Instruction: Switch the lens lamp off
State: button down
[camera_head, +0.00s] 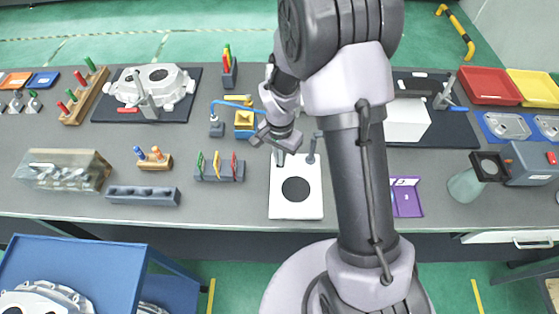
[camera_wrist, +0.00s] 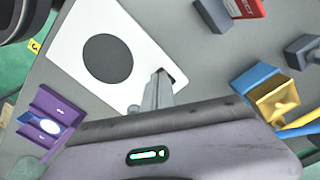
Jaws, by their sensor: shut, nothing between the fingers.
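No object here is clearly marked as the lens lamp. A white plate with a dark round disc (camera_head: 283,208) lies flat at the middle front of the bench. It fills the upper left of the wrist view (camera_wrist: 65,40). My gripper (camera_head: 280,157) points down at the plate's far left corner. In the wrist view its fingers (camera_wrist: 159,84) are together and empty, in front of a small dark patch on that corner. I cannot tell whether they touch it.
A yellow box (camera_head: 244,127) under a blue arm stands behind to the left. A rack with coloured tags (camera_head: 219,177) is left of the plate, a purple holder (camera_head: 407,203) right of it. A dark square frame (camera_head: 488,166) tops a greenish cylinder farther right.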

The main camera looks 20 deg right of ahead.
jog(key=shift+f+b, duration=0.45)
jog(key=shift+f, duration=0.1)
jog(key=shift+r, duration=0.1)
notch_tip(320, 180, up, 7)
jog(key=p, duration=0.5)
dwell(0.4)
